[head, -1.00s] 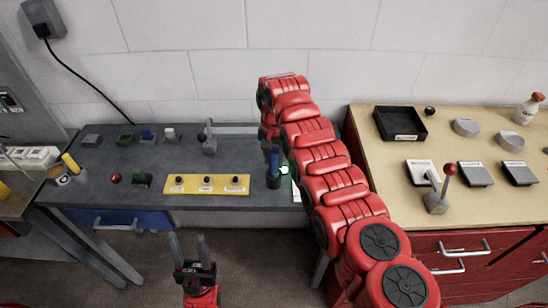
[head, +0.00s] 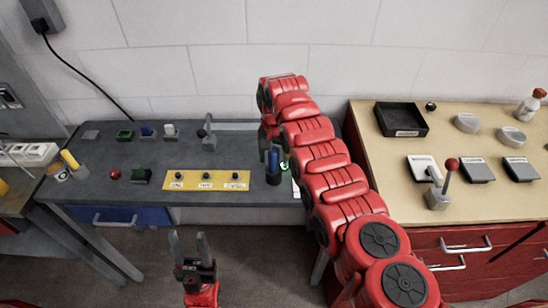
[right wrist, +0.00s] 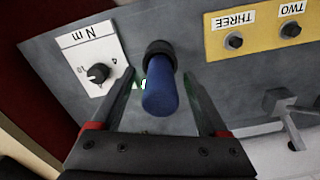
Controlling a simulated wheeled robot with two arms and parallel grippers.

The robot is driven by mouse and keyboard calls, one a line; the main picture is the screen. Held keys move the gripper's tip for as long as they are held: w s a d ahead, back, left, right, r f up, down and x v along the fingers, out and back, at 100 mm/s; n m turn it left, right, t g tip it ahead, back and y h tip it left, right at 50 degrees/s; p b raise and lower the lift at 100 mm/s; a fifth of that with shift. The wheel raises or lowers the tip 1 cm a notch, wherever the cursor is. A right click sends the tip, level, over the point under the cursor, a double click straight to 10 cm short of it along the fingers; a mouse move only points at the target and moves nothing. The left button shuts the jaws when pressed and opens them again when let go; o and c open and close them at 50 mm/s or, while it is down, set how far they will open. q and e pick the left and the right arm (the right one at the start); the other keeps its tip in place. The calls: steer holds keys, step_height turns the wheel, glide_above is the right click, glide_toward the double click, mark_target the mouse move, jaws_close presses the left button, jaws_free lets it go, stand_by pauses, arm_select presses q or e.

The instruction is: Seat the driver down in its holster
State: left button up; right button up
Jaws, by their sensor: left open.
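The driver (head: 274,158) has a blue handle and stands at the right part of the grey bench in the head view. Its lower end is in a dark holster (head: 273,179). In the right wrist view the blue handle (right wrist: 160,98) points towards the camera, with a black ring (right wrist: 159,50) at its far end. My right gripper (right wrist: 162,88) has its fingers apart, one on each side of the handle, with gaps visible. My left gripper (head: 189,240) is open and empty in front of the bench.
A yellow panel (head: 206,181) with several black knobs lies left of the driver. A white dial plate (right wrist: 97,66) marked "N m" is near the holster. A lever (head: 209,135) stands at the back. A wooden-topped cabinet (head: 388,160) stands right of my right arm.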

mark_target(274, 149)
steer(key=shift+r+b, duration=0.4)
steer(key=shift+r, duration=0.3)
step_height(274, 149, up, 4)
steer(key=shift+r+b, duration=0.25)
steer(key=shift+b, duration=0.65)
step_height(274, 149, up, 3)
steer(key=shift+r+p, duration=0.1)
steer(key=shift+p, duration=0.35)
step_height(274, 149, up, 8)
steer(key=p, duration=0.8)
steer(key=shift+r+p, duration=0.2)
steer(key=shift+p, duration=0.15)
